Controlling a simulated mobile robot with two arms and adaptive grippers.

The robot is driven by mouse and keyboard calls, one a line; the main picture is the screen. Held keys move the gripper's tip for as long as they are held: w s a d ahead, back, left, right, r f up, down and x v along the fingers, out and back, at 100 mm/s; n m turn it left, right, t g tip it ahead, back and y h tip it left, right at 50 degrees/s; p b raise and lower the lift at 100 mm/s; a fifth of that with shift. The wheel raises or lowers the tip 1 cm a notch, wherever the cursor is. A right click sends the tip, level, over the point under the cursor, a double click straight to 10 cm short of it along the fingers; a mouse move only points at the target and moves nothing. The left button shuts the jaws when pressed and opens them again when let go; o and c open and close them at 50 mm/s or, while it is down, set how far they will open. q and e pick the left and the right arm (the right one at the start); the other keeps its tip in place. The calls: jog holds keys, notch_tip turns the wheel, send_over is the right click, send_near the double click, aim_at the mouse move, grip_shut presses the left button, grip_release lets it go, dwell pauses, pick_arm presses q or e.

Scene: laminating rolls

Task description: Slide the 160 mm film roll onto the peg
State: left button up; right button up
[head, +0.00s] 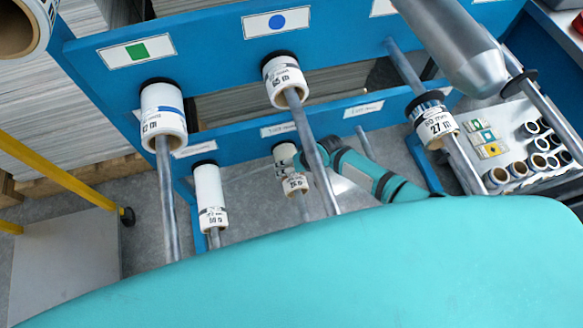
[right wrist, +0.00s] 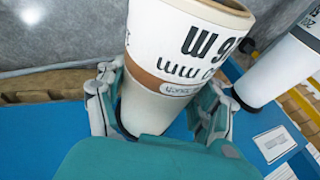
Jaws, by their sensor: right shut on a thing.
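My right gripper (head: 305,163) reaches in at the lower middle of the blue rack in the head view. It is shut on a white film roll (head: 284,157) with black print. In the right wrist view the fingers (right wrist: 160,104) close on both sides of this roll (right wrist: 185,45), around a brown band and its white lower part. The print is upside down and partly cut off, so I cannot read its full size. A grey peg (head: 304,207) shows just below the held roll in the head view; the roll appears lined up with it, but how far it is on is hidden.
Other rolls sit on pegs: upper left (head: 163,112), upper middle (head: 285,78), lower left (head: 210,190) and right (head: 432,118). Long grey pegs stick out between them. A tray (head: 478,178) with several small rolls is at the right. A yellow-framed cart (head: 62,260) stands left.

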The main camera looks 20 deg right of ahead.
jog(key=o, duration=1.5)
jog(key=shift+c, duration=0.2)
jog(key=v, duration=0.7)
jog(key=shift+s+r, duration=0.15)
jog(key=shift+r, duration=0.1)
